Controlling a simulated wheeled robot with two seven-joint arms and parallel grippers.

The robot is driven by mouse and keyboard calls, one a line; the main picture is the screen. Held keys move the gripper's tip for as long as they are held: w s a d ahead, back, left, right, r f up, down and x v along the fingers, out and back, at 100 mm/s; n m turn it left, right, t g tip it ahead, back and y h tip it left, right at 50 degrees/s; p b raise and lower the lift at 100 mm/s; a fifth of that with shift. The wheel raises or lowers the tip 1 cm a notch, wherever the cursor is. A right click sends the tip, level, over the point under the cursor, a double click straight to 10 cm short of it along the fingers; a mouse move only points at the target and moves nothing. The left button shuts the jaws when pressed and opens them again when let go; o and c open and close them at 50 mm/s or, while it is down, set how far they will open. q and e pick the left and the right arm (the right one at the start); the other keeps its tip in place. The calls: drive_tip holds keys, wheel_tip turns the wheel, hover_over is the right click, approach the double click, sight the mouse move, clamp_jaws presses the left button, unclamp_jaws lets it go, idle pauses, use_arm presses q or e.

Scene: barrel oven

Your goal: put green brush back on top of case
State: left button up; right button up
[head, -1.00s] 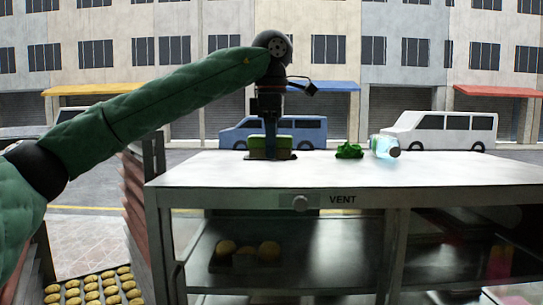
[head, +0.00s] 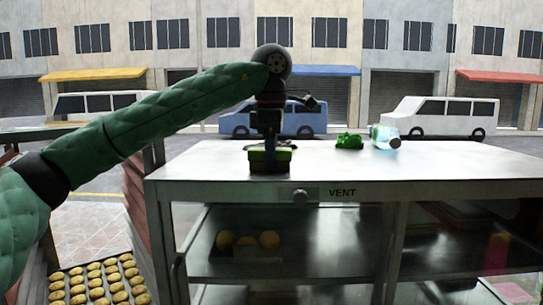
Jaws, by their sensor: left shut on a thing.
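The green brush (head: 256,158), a small block with green sides and a dark lower edge, is in the head view over the left part of the case's pale flat top (head: 430,165). My left gripper (head: 270,143) points straight down and is shut on the brush from above. The brush is level and near the front edge of the top. I cannot tell whether its underside touches the surface. The gripper's fingers hide part of it. My right gripper is not in view.
A crumpled green thing (head: 349,142) and a clear bottle (head: 385,137) lying on its side are at the back middle of the top. The right side of the top is clear. Shelves below hold buns (head: 247,242). A tray of buns (head: 97,283) stands at lower left.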

use_arm(q)
drive_tip(key=o, duration=1)
